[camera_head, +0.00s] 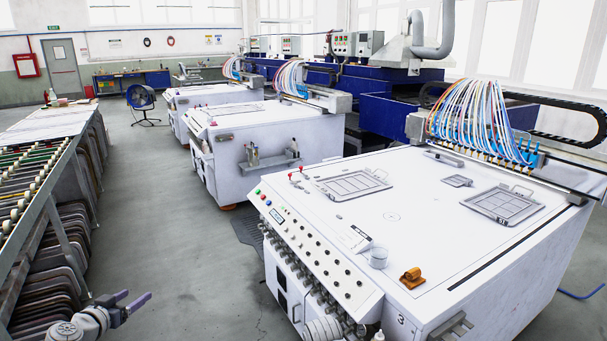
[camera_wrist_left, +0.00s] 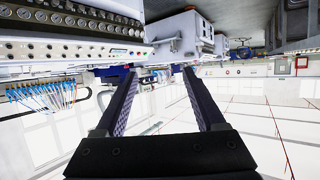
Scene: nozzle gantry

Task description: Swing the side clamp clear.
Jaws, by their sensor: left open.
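A small clamp with red-tipped handles (camera_head: 297,176) stands on the left edge of the near white machine's top, beside a grey framed plate (camera_head: 353,184). I cannot tell for certain that it is the side clamp. An orange-brown bracket-like part (camera_head: 411,277) sits near the front corner of the same top. My left gripper (camera_head: 137,294) is open and empty at the lower left of the head view, over the floor and well apart from the machine. Its two dark fingers also show apart in the left wrist view (camera_wrist_left: 162,72). My right gripper is not in view.
The near machine (camera_head: 470,262) carries a second framed plate (camera_head: 503,204), a clear cup (camera_head: 378,257) and a nozzle gantry (camera_head: 480,125) with coloured hoses. A rack (camera_head: 50,190) stands on the left. Grey floor (camera_head: 190,265) between rack and machine is free.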

